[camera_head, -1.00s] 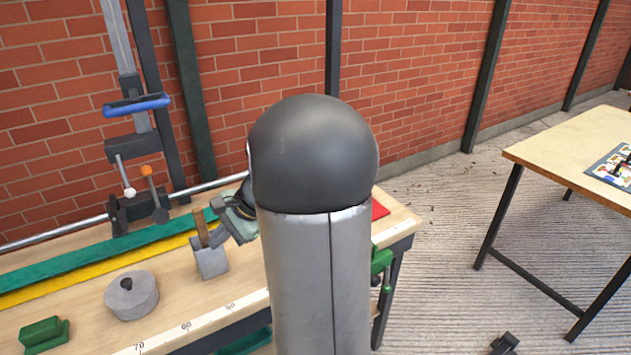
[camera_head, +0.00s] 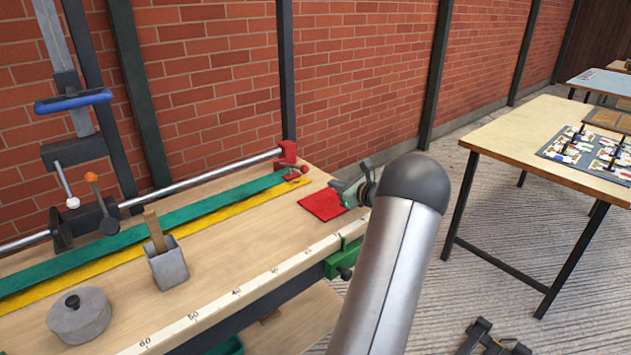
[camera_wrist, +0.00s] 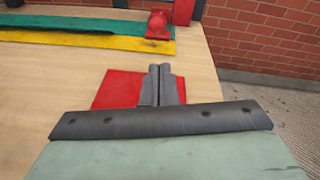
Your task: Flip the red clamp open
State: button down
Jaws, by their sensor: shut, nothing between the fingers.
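The red clamp (camera_head: 288,158) sits at the right end of the silver rail, by the ends of the green and yellow strips on the workbench. In the wrist view, the red clamp (camera_wrist: 157,24) is at the top, partly cut off by the frame. I cannot tell its lever's position clearly. My gripper (camera_wrist: 159,67) has its two dark fingers together and empty, below the clamp in the picture and apart from it. In the head view my gripper (camera_head: 338,189) is right of the clamp, over the red mat, partly hidden behind my arm.
The red mat (camera_head: 322,204) lies flat on the workbench. A grey block with a wooden handle (camera_head: 166,262) and a round lidded grey pot (camera_head: 79,316) stand further left. A green vise (camera_head: 343,258) hangs at the front edge. The brick wall (camera_head: 215,80) is behind.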

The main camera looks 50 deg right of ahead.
jog(key=shift+w, duration=0.1)
jog(key=x, duration=1)
jog(key=shift+a, duration=0.1)
